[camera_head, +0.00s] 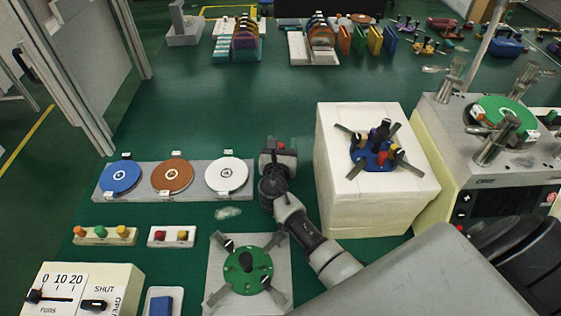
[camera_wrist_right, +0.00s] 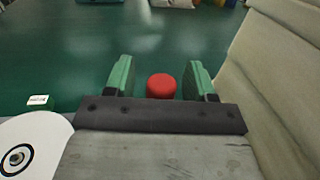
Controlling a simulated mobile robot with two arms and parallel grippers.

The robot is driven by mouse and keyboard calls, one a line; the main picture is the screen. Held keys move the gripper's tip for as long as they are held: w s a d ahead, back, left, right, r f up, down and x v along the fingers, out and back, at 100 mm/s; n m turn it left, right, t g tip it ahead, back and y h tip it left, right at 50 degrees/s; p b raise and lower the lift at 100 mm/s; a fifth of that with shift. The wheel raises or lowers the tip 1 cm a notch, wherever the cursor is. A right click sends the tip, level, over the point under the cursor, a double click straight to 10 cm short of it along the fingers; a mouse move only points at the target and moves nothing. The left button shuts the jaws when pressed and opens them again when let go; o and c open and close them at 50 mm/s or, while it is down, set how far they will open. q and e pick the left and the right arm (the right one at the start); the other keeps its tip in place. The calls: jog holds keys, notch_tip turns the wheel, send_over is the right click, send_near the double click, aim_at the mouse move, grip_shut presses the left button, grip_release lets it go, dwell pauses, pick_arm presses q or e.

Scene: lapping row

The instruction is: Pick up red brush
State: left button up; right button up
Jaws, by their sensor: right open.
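A red round-topped piece, which looks like the red brush (camera_wrist_right: 161,87), stands between the two green fingers of my right gripper (camera_wrist_right: 160,80) in the right wrist view. The fingers are open, with a gap on each side of it. In the head view my right gripper (camera_head: 279,151) is low over the green table, between the white disc and the white block, and a small bit of red (camera_head: 281,145) shows at its tip. The lower part of the red piece is hidden. My left gripper is not in view.
A grey rack (camera_head: 97,193) with blue, brown and white discs lies left of my right gripper. A tall white block (camera_head: 335,190) stands close on its right, with a blue fixture (camera_head: 377,154) on top. The green table (camera_head: 200,120) behind is clear.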

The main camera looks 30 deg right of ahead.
grip_shut()
